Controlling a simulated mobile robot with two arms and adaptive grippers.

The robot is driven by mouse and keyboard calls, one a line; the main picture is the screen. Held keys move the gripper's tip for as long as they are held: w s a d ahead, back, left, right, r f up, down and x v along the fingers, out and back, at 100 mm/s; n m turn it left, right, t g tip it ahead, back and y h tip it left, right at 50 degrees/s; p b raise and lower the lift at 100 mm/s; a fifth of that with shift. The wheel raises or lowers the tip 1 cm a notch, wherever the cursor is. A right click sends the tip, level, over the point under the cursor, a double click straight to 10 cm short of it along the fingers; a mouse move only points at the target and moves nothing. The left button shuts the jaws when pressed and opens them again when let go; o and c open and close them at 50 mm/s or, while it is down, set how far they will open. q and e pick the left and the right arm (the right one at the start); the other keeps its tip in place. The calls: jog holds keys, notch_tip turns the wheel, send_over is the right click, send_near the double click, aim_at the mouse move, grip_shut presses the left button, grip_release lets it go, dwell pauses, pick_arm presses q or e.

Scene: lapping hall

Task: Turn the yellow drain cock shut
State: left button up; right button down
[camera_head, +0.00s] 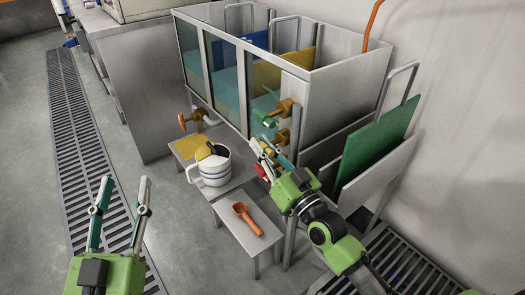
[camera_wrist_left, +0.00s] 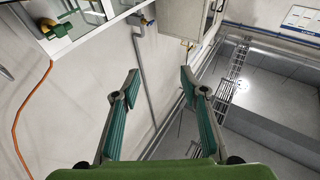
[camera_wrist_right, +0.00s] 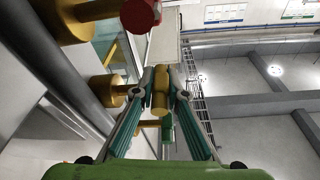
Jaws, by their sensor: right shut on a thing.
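In the right wrist view, a yellow cylindrical handle (camera_wrist_right: 160,90), which looks like the drain cock's, sits between the fingertips of my right gripper (camera_wrist_right: 161,82). The fingers are shut on it. A brass fitting (camera_wrist_right: 105,88) is just left of it. In the head view, my right gripper (camera_head: 267,150) reaches the tank's front corner, and its fingers largely hide the yellow cock. I cannot tell how far the cock is turned. My left gripper (camera_head: 121,182) is open and empty over the floor, away from the tank; its spread fingers also show in the left wrist view (camera_wrist_left: 160,78).
A green-handled cock (camera_head: 265,118) and a red one (camera_head: 262,171) are close to my right fingers; an orange-handled cock (camera_head: 184,121) is further left. A jug (camera_head: 214,168) stands on a low bench. An orange scoop (camera_head: 246,217) lies on a stool. A green panel (camera_head: 375,145) leans at right.

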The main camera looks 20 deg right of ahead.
jog(key=shift+t+b, duration=0.4)
jog(key=shift+b, duration=0.15)
pick_arm(q)
jog(key=s+r+t+h, duration=0.1)
jog(key=s+r+t, duration=0.2)
jog(key=r, duration=0.3)
jog(key=shift+s+r+t, duration=0.3)
jog(key=shift+t, duration=0.2)
pick_arm(e)
jog(key=shift+r, duration=0.1)
jog(key=c, duration=2)
grip_release()
jog(key=shift+s, duration=0.1)
jog(key=v, duration=1.2)
jog(key=shift+d, duration=0.1)
